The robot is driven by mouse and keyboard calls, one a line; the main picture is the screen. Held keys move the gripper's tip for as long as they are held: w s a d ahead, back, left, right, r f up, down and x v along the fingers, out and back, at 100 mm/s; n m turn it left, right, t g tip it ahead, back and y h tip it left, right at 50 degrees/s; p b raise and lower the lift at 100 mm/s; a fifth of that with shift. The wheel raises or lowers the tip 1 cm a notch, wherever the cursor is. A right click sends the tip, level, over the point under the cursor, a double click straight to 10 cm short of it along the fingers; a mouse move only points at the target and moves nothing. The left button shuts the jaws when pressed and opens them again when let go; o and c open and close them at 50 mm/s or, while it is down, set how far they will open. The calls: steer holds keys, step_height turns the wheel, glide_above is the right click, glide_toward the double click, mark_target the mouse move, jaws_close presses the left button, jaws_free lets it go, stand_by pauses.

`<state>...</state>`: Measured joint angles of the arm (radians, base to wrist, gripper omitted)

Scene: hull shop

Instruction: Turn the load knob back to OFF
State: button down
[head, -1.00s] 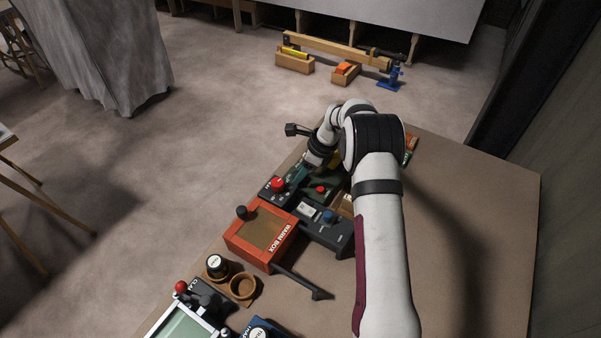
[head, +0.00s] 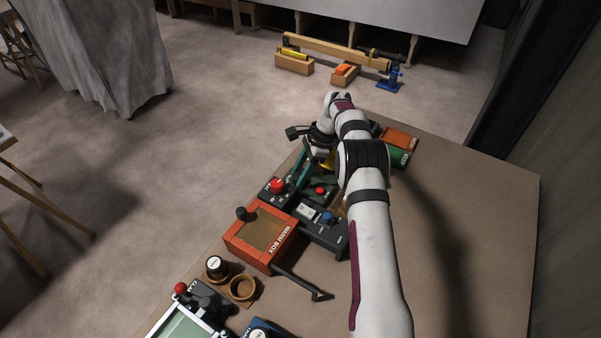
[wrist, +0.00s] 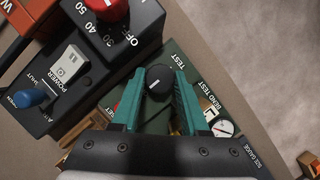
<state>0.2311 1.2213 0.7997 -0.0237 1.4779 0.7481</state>
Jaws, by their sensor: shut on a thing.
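The load knob (wrist: 154,82) is a round black knob with a white mark. It sits on a green panel (wrist: 176,52) lettered TEST and BEND TEST in the wrist view. My gripper (wrist: 156,82) has its two teal fingers on either side of this knob and is shut on it. The same gripper shows in the head view (head: 302,160), above the far left part of the bench, where the knob is hard to make out. The mark's lettered setting is unclear, and the fingers cover part of the panel. No OFF label shows beside this knob.
A dark control box (wrist: 95,55) with a red knob (wrist: 107,8) marked OFF, 30, 40, 50 and a blue switch (wrist: 28,98) stands close by. A small dial (wrist: 223,128) is near the right finger. The red warm box (head: 262,236) is nearer. The bench's right side is clear.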

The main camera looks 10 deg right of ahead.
stand_by(0.4)
steer(key=c, duration=0.7)
jaws_free()
steer(key=v, duration=1.2)
